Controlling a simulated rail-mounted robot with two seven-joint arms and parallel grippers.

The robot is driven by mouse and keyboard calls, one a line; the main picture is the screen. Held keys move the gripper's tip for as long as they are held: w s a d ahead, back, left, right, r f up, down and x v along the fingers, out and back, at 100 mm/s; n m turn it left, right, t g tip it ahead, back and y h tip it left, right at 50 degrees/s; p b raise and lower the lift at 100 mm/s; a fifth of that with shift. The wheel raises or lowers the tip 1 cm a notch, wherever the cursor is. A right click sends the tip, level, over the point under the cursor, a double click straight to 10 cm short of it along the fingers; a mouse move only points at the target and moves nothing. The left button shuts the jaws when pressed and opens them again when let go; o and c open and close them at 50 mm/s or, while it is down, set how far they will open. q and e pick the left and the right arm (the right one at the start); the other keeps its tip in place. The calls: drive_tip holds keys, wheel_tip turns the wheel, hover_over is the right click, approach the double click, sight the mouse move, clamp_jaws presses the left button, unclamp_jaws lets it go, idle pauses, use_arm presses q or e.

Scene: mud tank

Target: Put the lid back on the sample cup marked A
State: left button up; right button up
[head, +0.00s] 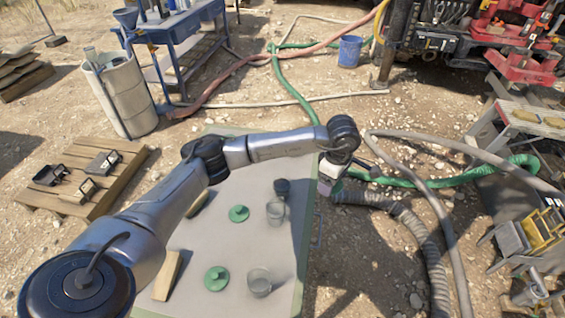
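A grey-topped table (240,245) stands below me. Two clear cups stand on it, a middle cup (275,212) and a near cup (259,284). A darker cup-like thing (282,187) stands behind the middle cup. One green lid with a knob (238,213) lies left of the middle cup, and another green lid (216,278) lies left of the near cup. I cannot read any letter on the cups. My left arm reaches across the table, and its gripper (326,187) is beyond the right edge, right of the cups. Its fingers are too small to judge. My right gripper is out of view.
A wooden block (167,275) lies at the table's left side. Grey ribbed hose (415,235) and green hose (450,182) run over the ground at right. A pallet (85,175) and a pale barrel (122,95) stand at left. The table's near middle is clear.

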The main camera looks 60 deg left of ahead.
use_arm(q)
drive_tip(key=s+a+f+n, duration=0.2)
drive_tip(key=a+f+n, duration=0.2)
drive_tip(key=a+n, duration=0.5)
drive_tip(key=s+a+f+n, duration=0.3)
drive_tip(key=a+n, duration=0.5)
drive_tip(key=a, duration=0.2)
wheel_tip(320, 180, down, 7)
drive_tip(key=b, duration=0.4)
drive_tip(key=shift+a+b, duration=0.15)
drive_tip(key=shift+b, duration=0.25)
drive_tip(key=shift+w, duration=0.1)
drive_tip(key=shift+r+p, duration=0.1)
drive_tip(key=shift+p, duration=0.3)
idle(0.4)
drive_tip(key=shift+f, duration=0.2)
idle(0.6)
idle(0.4)
